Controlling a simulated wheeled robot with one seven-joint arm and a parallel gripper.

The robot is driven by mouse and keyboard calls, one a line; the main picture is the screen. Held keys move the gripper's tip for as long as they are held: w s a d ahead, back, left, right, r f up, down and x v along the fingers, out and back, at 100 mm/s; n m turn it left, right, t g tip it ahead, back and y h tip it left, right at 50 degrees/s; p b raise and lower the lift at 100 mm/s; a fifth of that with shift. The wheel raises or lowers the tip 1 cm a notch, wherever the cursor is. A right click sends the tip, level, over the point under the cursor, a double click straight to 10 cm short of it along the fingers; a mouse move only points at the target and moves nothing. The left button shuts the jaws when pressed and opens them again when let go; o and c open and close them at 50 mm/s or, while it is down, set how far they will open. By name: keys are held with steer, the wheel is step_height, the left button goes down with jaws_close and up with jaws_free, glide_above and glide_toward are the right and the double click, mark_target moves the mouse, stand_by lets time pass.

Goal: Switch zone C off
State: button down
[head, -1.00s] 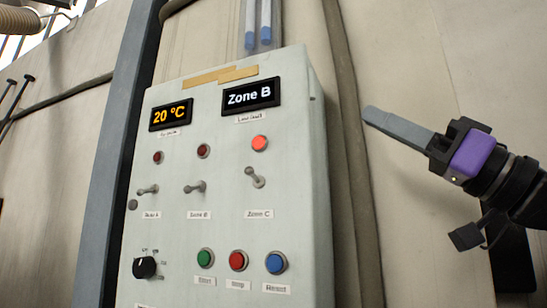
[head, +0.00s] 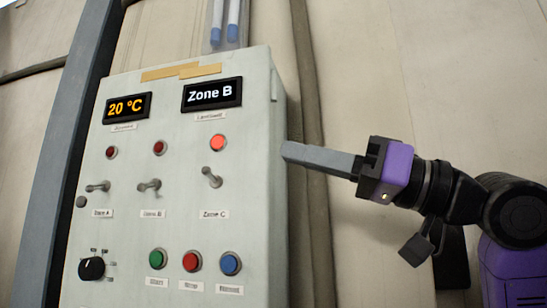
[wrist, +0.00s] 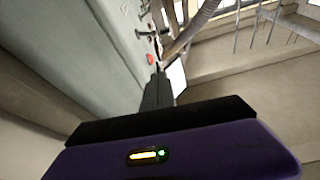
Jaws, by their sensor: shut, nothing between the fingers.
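The zone C toggle switch (head: 211,177) is on the right of the pale grey control box (head: 135,235), above its "Zone C" label. Its lever tilts up and slightly left. The lamp above it (head: 218,143) glows red. In the wrist view the shut fingers (wrist: 157,92) lie beside the panel face, near a red round part (wrist: 150,59).
The zone A switch (head: 97,187) and zone B switch (head: 149,186) have levers lying sideways under dark lamps. Below are a black knob (head: 92,268) and green (head: 158,258), red (head: 192,261) and blue (head: 230,263) buttons.

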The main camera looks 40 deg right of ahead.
mark_target(229, 163)
steer(key=p+x, duration=0.3)
steer(key=x, duration=0.5)
steer(key=shift+r, duration=0.2)
steer(key=shift+w+a+f+p, duration=0.2)
steer(key=shift+w+a+f, duration=0.2)
steer(key=shift+f, duration=0.2)
steer(key=shift+w+a+f+p, duration=0.2)
steer(key=shift+w+a+f, duration=0.1)
steer(key=shift+w+f, duration=0.25)
steer(key=shift+w+a+f, duration=0.1)
steer(key=shift+a+f, duration=0.2)
steer(key=shift+f, duration=0.3)
